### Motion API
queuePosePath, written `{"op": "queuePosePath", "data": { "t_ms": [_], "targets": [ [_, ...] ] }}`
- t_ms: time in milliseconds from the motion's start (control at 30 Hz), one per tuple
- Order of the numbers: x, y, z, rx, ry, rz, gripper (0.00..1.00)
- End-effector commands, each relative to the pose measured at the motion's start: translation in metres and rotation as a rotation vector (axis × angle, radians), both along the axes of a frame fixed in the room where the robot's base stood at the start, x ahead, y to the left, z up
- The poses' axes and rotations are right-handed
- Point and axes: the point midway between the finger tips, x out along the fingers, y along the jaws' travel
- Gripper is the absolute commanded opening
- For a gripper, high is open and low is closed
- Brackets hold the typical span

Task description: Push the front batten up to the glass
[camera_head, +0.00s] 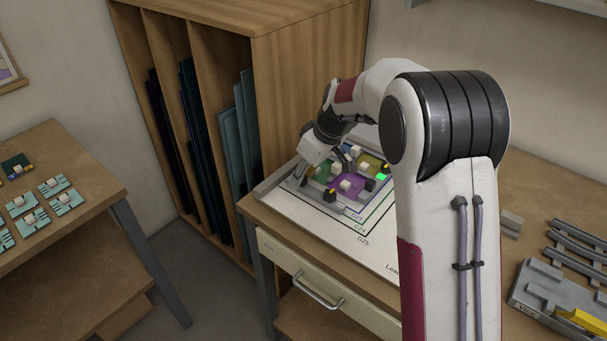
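The glass (347,186) is a panel with green, purple and yellow-brown painted areas, lying on a white printed sheet on the bench. Small pale and dark blocks stand on it. A grey batten (268,185) lies along the sheet's left edge, left of the glass. I cannot tell whether this is the front batten, or whether any batten touches the glass. My arm hides the glass's right side.
The white sheet (372,238) has nested outlines marked with sizes; its front part is clear. Right of my arm are a grey bar (510,222), grey rails (578,240) and a grey and yellow vice (560,300). A wooden rack (310,60) stands behind the bench.

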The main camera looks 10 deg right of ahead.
Motion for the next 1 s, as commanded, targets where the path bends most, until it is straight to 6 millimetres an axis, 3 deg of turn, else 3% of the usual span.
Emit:
{"op": "queuePosePath", "data": {
  "t_ms": [267,800,1000],
  "targets": [
    [-0.002,-0.003,0.009,0.000,0.000,0.000,0.32],
    [-0.018,-0.018,0.062,0.000,-0.001,0.000,0.32],
    [-0.020,-0.020,0.069,0.000,0.000,0.000,0.32]
  ]
}}
